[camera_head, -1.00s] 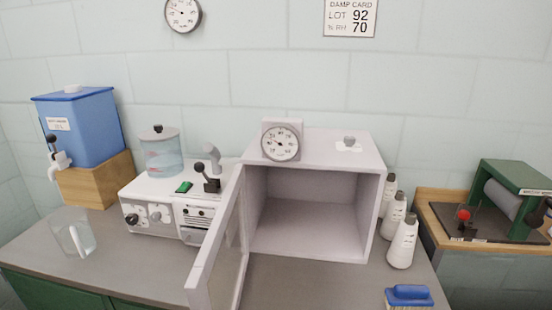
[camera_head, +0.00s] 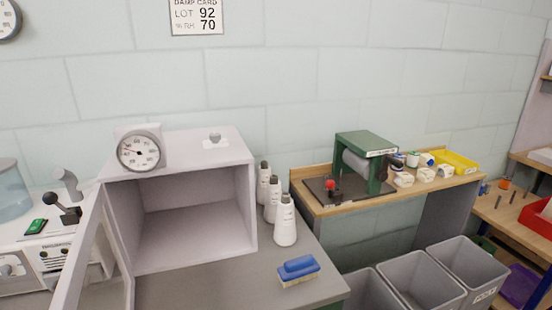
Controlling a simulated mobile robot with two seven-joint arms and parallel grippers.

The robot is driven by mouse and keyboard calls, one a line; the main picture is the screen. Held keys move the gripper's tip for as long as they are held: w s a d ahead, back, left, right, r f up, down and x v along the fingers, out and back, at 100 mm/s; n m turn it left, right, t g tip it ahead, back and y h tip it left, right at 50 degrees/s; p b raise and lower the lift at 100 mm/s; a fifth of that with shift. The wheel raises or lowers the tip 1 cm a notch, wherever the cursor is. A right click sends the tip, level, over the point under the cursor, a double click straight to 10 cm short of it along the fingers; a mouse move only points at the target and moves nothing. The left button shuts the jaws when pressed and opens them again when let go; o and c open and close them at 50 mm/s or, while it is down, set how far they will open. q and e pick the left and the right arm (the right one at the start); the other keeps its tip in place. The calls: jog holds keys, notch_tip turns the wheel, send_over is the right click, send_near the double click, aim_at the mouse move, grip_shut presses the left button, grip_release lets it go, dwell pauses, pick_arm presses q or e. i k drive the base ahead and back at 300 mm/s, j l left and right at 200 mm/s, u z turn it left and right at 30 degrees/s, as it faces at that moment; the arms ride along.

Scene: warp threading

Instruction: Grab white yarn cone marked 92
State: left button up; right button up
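White cone-shaped bottles with grey tops, three of them, stand in a row right of the open cabinet: the front one (camera_head: 285,222), the middle one (camera_head: 272,199) and the back one (camera_head: 263,182). Any marks on them are too small to read. Several small white yarn cones or spools (camera_head: 425,174) sit on the wooden bench at the right; no number can be read on them. A wall card (camera_head: 196,16) reads DAMP CARD, LOT 92, RH 70. Neither of my grippers shows.
The open, empty cabinet (camera_head: 250,215) carries a dial gauge (camera_head: 139,151). A green roller device (camera_head: 366,146) and a yellow tray (camera_head: 458,160) stand on the bench. Grey bins (camera_head: 421,279) stand below it.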

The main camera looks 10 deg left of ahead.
aim_at(274, 192)
jog(key=k+j+u, duration=0.1)
jog(key=j, duration=0.4)
jog(key=k+j+u, duration=0.1)
jog(key=j, duration=0.4)
jog(key=k+j+u, duration=0.15)
jog(key=j, duration=0.35)
jog(key=i+l, duration=0.1)
jog(key=l, duration=0.35)
jog(key=i+l, duration=0.1)
jog(key=l, duration=0.35)
jog(key=i+l+u, duration=0.1)
jog(key=l, duration=0.35)
jog(key=i+l, duration=0.15)
jog(key=l, duration=0.3)
jog(key=i+l, duration=0.1)
jog(key=l, duration=0.35)
jog(key=i+l, duration=0.1)
jog(key=l, duration=0.4)
jog(key=u, duration=0.05)
